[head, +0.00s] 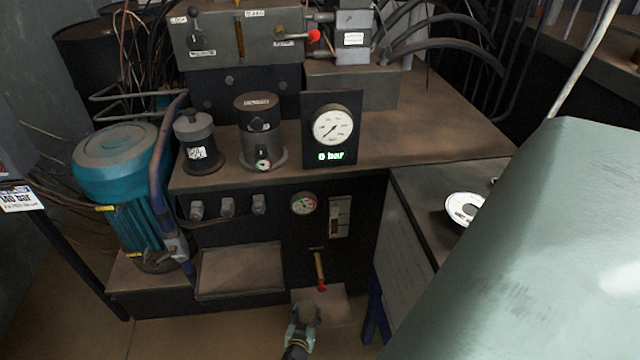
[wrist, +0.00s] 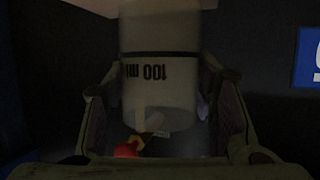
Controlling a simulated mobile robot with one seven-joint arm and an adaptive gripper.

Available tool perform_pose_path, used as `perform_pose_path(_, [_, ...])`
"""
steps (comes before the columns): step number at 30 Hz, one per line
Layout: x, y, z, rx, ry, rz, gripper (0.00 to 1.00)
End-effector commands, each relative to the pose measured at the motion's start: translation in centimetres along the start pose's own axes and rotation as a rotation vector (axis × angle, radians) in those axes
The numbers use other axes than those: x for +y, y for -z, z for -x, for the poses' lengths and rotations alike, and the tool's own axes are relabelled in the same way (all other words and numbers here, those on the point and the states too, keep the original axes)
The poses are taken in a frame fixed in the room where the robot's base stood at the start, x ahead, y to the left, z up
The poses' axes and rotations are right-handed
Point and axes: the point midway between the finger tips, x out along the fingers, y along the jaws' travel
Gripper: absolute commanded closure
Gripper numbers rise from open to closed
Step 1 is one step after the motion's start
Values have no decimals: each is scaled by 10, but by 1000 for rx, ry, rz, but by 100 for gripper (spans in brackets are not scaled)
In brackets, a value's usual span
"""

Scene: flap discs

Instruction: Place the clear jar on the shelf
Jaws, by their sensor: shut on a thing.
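My gripper (head: 303,322) is low in front of the dark cabinet, near the lower middle of the head view. It is shut on the clear jar. In the wrist view the jar (wrist: 160,95) stands between the two fingers, see-through, with a dark band and an upside-down "100 ml" mark. In the head view the jar (head: 306,311) is small and hard to make out. A brass valve handle with a red tip (head: 321,287) is just above and right of the jar; a red tip also shows at the jar's lower left in the wrist view (wrist: 126,150). I cannot tell which surface is the shelf.
A low flat ledge (head: 240,270) juts out left of the valve. A dial gauge (head: 332,125) reading "0 bar" stands on the bench top (head: 435,125). A teal motor (head: 118,165) is at left. A side table (head: 425,185) with a white disc (head: 464,208) is at right.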

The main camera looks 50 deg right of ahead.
Motion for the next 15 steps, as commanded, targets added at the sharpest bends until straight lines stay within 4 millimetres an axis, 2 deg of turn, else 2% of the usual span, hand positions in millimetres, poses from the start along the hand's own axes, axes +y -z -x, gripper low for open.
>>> perform_pose_path(1, [7,-2,-17,4,-6,-5,76])
perform_pose_path(6, [20,10,-55,3,-3,-3,76])
perform_pose_path(9, [25,16,-68,1,-2,-1,76])
perform_pose_path(15, [30,22,-82,1,0,0,76])
